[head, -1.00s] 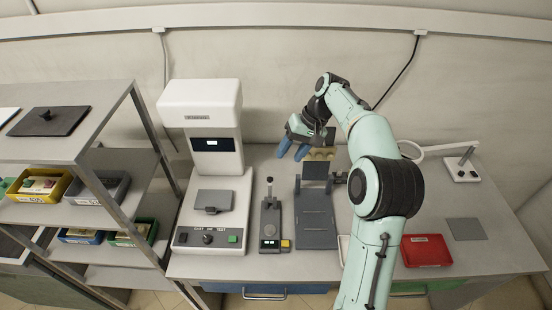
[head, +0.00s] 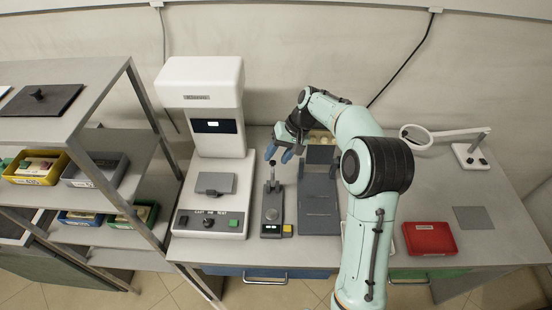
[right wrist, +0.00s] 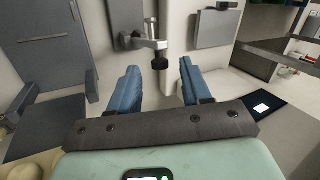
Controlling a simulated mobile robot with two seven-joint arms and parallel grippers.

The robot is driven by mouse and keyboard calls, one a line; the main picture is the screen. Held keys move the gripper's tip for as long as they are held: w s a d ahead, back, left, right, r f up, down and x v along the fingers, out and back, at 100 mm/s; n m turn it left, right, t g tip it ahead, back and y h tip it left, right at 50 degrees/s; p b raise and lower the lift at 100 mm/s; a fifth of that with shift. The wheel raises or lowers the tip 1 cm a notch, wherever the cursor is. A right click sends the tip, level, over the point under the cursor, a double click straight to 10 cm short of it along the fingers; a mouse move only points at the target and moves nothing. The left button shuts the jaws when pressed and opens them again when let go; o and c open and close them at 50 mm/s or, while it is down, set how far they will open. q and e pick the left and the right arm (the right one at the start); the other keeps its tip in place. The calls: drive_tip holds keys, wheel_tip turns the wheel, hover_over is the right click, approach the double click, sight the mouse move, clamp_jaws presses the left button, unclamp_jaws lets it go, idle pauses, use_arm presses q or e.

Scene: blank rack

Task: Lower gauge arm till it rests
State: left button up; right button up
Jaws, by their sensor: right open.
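The gauge (head: 271,215) is a small grey bench device left of the grey plate fixture. Its arm (head: 273,178) stands raised, with a dark round knob near the top. In the right wrist view the gauge arm (right wrist: 150,44) shows ahead with its black knob (right wrist: 160,62) lined up between the fingertips. My right gripper (head: 279,154) is open, its blue fingers just behind and above the raised arm. The right wrist view shows the same fingers (right wrist: 159,72) apart, with nothing gripped. Contact with the knob cannot be told. My left gripper is out of view.
A white tester (head: 215,165) stands left of the gauge. The grey plate fixture (head: 318,210) stands close on its right. A red tray (head: 430,239) and a ring magnifier (head: 416,137) are further right. A shelf with bins (head: 95,170) is at the far left.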

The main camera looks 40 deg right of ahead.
drive_tip(key=shift+x, duration=0.85)
